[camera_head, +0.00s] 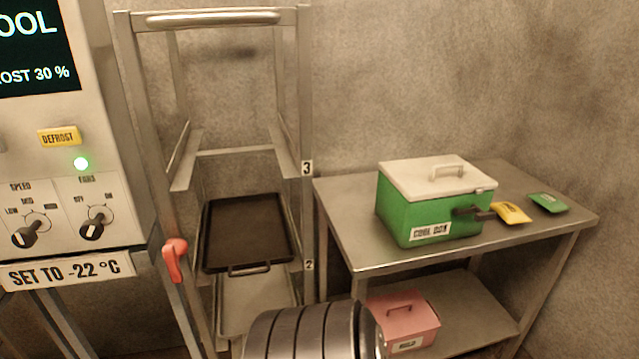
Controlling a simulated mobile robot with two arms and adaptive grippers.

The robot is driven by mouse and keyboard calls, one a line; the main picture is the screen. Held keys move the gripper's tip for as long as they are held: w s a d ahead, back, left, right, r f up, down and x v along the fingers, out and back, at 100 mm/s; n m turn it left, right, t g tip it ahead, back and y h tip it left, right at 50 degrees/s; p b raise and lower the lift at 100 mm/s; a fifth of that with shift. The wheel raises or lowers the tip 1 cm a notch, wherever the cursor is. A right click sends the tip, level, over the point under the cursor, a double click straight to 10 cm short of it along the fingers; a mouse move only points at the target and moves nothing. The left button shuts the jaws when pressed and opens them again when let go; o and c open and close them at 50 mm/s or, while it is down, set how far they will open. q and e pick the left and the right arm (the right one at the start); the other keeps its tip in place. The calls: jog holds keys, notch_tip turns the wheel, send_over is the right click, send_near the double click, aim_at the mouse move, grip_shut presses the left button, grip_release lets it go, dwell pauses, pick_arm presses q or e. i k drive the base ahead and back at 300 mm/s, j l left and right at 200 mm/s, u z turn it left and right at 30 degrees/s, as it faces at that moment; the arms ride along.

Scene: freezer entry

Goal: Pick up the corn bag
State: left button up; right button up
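A small yellow bag (513,212), which looks like the corn bag, lies flat on the steel table near its right front edge. Its print is too small to read. A dark part (472,212) at the right side of the green cool box reaches close to the bag's left end; I cannot tell whether they touch. A green bag (548,203) lies just right of the yellow one. Neither of my grippers can be made out in the head view.
The green cool box (400,213) with its white lid shut stands on the steel table (375,258). A pink box (412,318) sits on the lower shelf. A rack (306,120) with a dark tray (245,235) and a control panel (60,205) stand left.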

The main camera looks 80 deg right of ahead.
aim_at(506, 210)
jog(key=k+l+z, duration=0.1)
jog(key=z, duration=3.8)
jog(key=i+j, duration=0.05)
